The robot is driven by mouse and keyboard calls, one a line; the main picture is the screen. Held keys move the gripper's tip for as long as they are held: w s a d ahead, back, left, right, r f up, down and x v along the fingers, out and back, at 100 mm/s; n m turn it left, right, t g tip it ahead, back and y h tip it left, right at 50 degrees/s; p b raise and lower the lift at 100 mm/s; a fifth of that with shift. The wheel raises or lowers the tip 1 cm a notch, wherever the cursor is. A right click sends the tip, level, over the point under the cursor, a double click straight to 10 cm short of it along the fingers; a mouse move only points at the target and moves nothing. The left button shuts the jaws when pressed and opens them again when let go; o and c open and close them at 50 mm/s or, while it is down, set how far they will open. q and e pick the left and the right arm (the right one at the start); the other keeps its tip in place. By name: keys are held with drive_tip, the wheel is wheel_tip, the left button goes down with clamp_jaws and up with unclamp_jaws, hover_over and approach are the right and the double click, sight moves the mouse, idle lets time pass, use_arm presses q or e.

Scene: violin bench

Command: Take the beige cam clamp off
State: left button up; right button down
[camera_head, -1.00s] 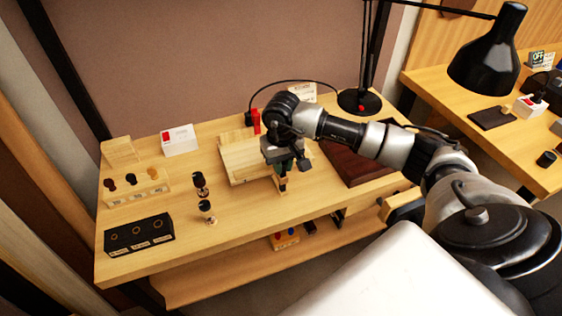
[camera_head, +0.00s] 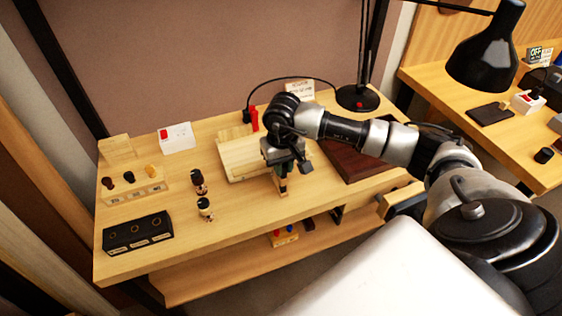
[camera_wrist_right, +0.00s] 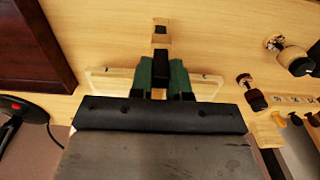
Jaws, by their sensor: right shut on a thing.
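The beige cam clamp (camera_head: 283,186) stands at the front edge of a pale wooden workpiece (camera_head: 240,157) on the bench. In the right wrist view the clamp (camera_wrist_right: 160,38) shows as a narrow bar with beige and dark parts. My right gripper (camera_head: 284,171) reaches down over it, and its green-padded fingers (camera_wrist_right: 162,80) are shut on the clamp. The workpiece (camera_wrist_right: 206,86) lies just behind the fingers there. The gripped part of the clamp is mostly hidden by the fingers. My left gripper is in neither view.
Two small dark-and-pale clamps or bottles (camera_head: 204,209) stand left of the gripper. A black holed block (camera_head: 138,234) and a wooden rack (camera_head: 134,187) are at the left. A dark brown board (camera_head: 345,163) lies right, near the lamp base (camera_head: 358,99). The front middle of the bench is clear.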

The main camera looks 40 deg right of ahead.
drive_tip(key=shift+s+a, duration=0.2)
drive_tip(key=shift+s, duration=0.7)
drive_tip(key=shift+s+a, duration=0.2)
drive_tip(key=shift+s, duration=0.65)
drive_tip(key=shift+r, duration=0.15)
wheel_tip(320, 180, up, 7)
drive_tip(key=p, duration=0.3)
